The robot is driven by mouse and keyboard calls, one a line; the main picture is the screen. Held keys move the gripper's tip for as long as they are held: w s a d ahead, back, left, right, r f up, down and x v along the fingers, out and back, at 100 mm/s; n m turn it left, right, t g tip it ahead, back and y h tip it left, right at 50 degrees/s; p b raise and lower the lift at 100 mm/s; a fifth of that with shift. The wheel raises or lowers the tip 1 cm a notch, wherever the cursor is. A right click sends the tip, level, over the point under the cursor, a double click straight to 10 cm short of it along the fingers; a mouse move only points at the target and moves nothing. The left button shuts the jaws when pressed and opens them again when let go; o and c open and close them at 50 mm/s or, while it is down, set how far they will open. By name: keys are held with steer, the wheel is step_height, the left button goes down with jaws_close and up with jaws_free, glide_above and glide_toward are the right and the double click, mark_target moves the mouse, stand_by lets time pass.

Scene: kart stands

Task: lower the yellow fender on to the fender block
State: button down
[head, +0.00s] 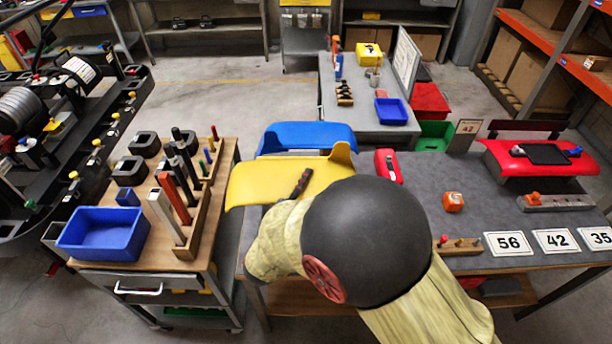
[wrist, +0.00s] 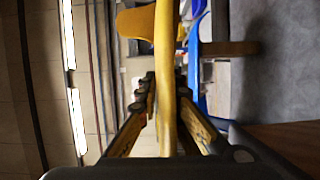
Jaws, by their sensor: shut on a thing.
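The yellow fender (head: 262,183) is a curved panel at the near left end of the grey workbench, in front of the blue fender (head: 300,137). My gripper (head: 301,184) is shut on the yellow fender; only a dark finger shows past my arm in the head view. In the wrist view the yellow fender (wrist: 165,45) runs upright between my two fingers (wrist: 166,110). A brown bar (wrist: 230,48) lies beside the blue fender (wrist: 195,65) there; I cannot tell whether it is the fender block. My arm and the fender hide the bench below, so contact cannot be judged.
A tool cart (head: 225,165) with a blue bin (head: 103,232) stands close on the left. On the grey workbench (head: 420,205) are a red stapler-like tool (head: 387,165), an orange cube (head: 453,202) and number cards (head: 508,244). A kart (head: 60,110) is far left.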

step_height(320, 180, down, 11)
steer(key=b, duration=0.3)
steer(key=shift+b, duration=0.35)
stand_by(0.8)
stand_by(0.5)
steer(key=c, duration=1.9)
jaws_free()
steer(key=shift+f+p, duration=0.2)
steer(key=shift+p, duration=0.1)
steer(key=s+p, duration=0.2)
steer(key=s, duration=0.4)
steer(key=shift+p, duration=0.4)
steer(key=shift+s+a, duration=0.1)
